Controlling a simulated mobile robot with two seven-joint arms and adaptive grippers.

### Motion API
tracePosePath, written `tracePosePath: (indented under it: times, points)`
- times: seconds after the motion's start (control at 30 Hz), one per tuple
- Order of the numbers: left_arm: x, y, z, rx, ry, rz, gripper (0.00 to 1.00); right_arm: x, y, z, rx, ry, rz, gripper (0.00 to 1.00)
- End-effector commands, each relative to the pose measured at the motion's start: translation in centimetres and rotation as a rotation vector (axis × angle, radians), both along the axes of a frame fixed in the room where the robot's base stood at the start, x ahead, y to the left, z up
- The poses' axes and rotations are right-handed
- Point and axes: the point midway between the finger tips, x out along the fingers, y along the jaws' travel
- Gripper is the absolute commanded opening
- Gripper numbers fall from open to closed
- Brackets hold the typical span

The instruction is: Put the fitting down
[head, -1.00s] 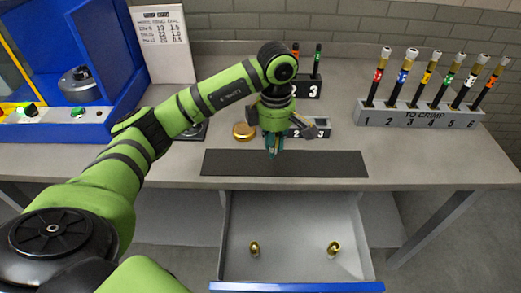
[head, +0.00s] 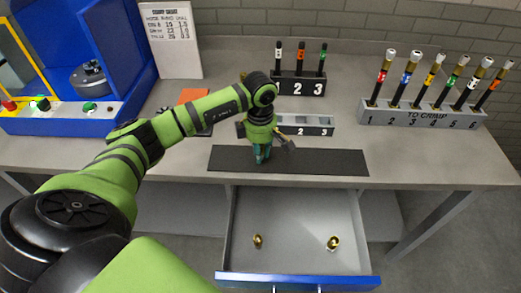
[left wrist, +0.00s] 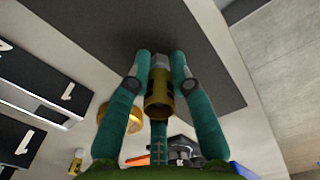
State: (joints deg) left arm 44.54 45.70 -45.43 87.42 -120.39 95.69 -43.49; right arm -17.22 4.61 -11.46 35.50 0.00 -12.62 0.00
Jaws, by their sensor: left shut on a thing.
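My left gripper (head: 262,156) is low over the left half of the dark mat (head: 325,163) on the bench. In the left wrist view its fingers (left wrist: 160,62) are shut on a brass fitting (left wrist: 158,100) with a silver end, with the mat (left wrist: 205,60) beyond it. In the head view the held fitting is hidden by the gripper, and I cannot tell whether it touches the mat. Two other brass fittings lie in the open drawer, one at left (head: 258,241) and one at right (head: 333,243). My right gripper is not in view.
A grey numbered block (head: 310,126) stands just behind the mat; a black rack (head: 298,86) with three hoses is farther back. The TO CRIMP rack (head: 420,115) with several hoses is at right. A blue machine (head: 60,122) is at left. The mat's right half is clear.

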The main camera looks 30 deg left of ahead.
Motion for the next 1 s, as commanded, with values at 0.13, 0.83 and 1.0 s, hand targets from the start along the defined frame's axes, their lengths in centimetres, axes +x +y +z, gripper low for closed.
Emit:
tracePosePath:
  times: [0.13,0.83,1.0]
  points:
    - [0.0,0.0,-0.3,0.000,0.000,0.000,0.38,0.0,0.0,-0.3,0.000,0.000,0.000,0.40]
    - [0.1,0.0,4.5,0.000,-0.007,0.000,0.46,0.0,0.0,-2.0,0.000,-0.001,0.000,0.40]
    - [0.1,0.0,8.2,0.000,-0.007,0.001,0.46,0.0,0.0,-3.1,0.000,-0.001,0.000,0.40]
